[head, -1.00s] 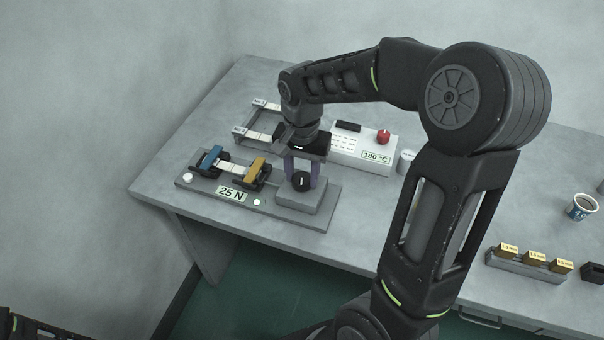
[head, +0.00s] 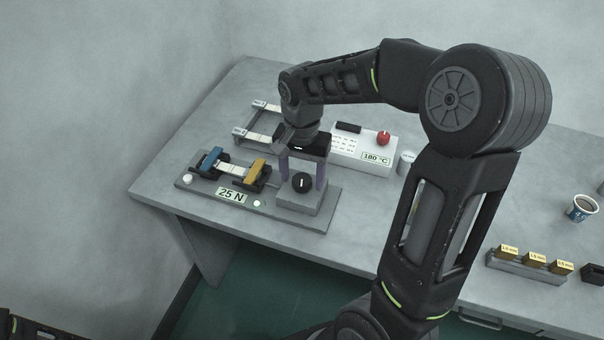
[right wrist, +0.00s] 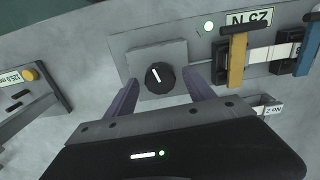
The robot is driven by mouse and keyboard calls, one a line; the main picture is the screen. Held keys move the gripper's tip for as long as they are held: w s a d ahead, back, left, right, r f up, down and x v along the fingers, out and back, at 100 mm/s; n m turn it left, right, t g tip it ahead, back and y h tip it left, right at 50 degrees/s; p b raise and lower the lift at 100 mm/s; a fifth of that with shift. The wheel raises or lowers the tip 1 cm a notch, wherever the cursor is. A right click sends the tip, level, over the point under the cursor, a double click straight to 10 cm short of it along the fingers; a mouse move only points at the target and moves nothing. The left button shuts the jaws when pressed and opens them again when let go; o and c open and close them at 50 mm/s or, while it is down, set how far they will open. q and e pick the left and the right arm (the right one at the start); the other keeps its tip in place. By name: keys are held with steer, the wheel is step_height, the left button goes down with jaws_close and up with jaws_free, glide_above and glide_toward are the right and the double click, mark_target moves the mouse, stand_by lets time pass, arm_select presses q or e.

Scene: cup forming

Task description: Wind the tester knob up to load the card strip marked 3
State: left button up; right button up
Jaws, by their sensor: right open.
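The tester (head: 320,218) is a grey base with a black knob (head: 302,182) on a raised block; the knob carries a white pointer line. It also shows in the right wrist view (right wrist: 160,78). A label reading 25 N (head: 231,196) sits on the tester's front. A pale card strip (head: 230,168) spans between the blue clamp (head: 211,158) and the yellow clamp (head: 257,170); I cannot read a mark on it. My right gripper (head: 304,172) is open, its fingers either side of the knob and apart from it. My left gripper is not in view.
A white heater box (head: 362,150) labelled 180 °C with a red knob (head: 383,137) stands behind the tester. A rack with strips (head: 257,134) is behind left.

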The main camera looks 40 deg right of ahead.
mark_target(302, 179)
step_height(302, 179, up, 8)
steer(key=shift+f, duration=0.1)
stand_by(0.4)
stand_by(1.4)
